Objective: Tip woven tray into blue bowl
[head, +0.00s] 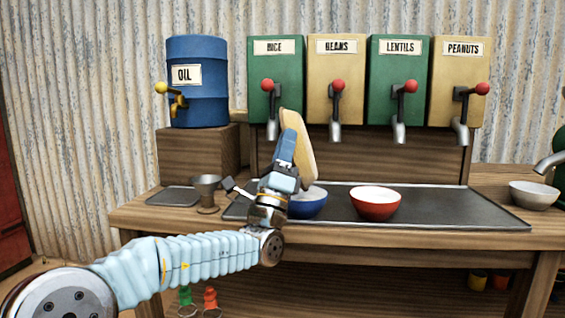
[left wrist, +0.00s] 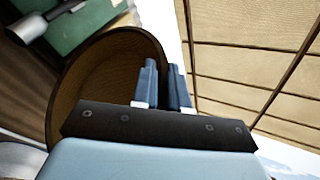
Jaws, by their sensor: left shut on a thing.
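The woven tray (head: 300,150) is tan and tilted steeply, nearly on edge, above the blue bowl (head: 309,207). My left gripper (head: 286,146) is shut on the tray's rim. In the left wrist view the round woven tray (left wrist: 98,80) shows its brown inner side, with its rim between the fingers (left wrist: 164,85). I see nothing lying in the part of the tray that shows. The blue bowl stands on the dark counter mat, partly hidden behind my left wrist; its inside is hidden. My right gripper is not in view.
A red bowl (head: 375,205) stands right of the blue bowl on the dark mat (head: 450,212). Dispensers with levers and spouts, such as rice (head: 275,80), stand behind. A metal cup (head: 207,190) and an oil barrel (head: 197,85) are left. A pale bowl (head: 533,195) is far right.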

